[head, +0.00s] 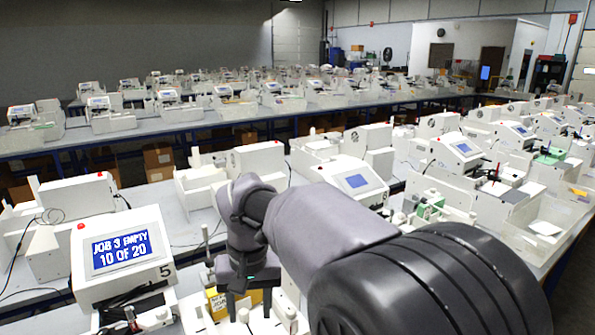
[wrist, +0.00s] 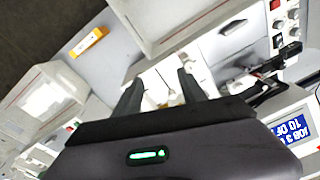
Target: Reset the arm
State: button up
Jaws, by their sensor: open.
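My gripper (head: 250,300) hangs at the end of my bent arm in the lower middle of the head view, just right of the plotter with the lit screen. In the wrist view my gripper (wrist: 160,90) shows two dark fingers spread apart with nothing held between them. The plotter's screen (head: 122,250) reads "JOB 3 EMPTY 10 OF 20". Part of that screen also shows at the right edge of the wrist view (wrist: 292,128). My arm hides part of the bench and machines behind it.
White plotters stand close together on the near bench (head: 185,215). A yellow box (head: 217,303) sits beside my gripper. A yellow item (wrist: 88,42) lies near a clear-sided tray in the wrist view. More rows of machines fill the benches (head: 190,125) behind.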

jog(key=s+d+m+t+y+b, duration=0.1)
jog(key=s+d+m+t+b, duration=0.15)
jog(key=s+d+b, duration=0.65)
jog(key=s+d+f+m+t+b, duration=0.2)
jog(key=s+d+f+m, duration=0.2)
jog(key=s+d+f, duration=0.4)
jog(key=shift+s+d+t, duration=0.35)
jog(key=shift+s+d, duration=0.8)
jog(key=shift+s, duration=0.1)
